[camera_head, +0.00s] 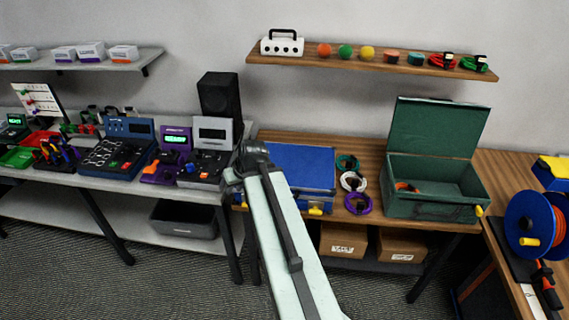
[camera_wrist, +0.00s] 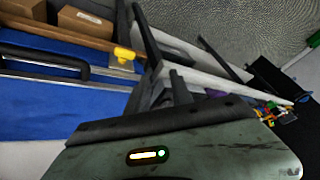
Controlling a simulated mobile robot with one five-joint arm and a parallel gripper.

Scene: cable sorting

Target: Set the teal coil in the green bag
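My gripper (camera_head: 233,178) is left of the blue case, well away from the teal coil. In the wrist view its dark fingers (camera_wrist: 160,60) show at a steep angle, and I cannot tell how far apart they are. The teal coil is not visible in the wrist view.
A closed blue case (camera_head: 302,166) lies between my gripper and the coils. A shelf (camera_head: 370,64) hangs above. A blue cable reel (camera_head: 530,221) stands at right.

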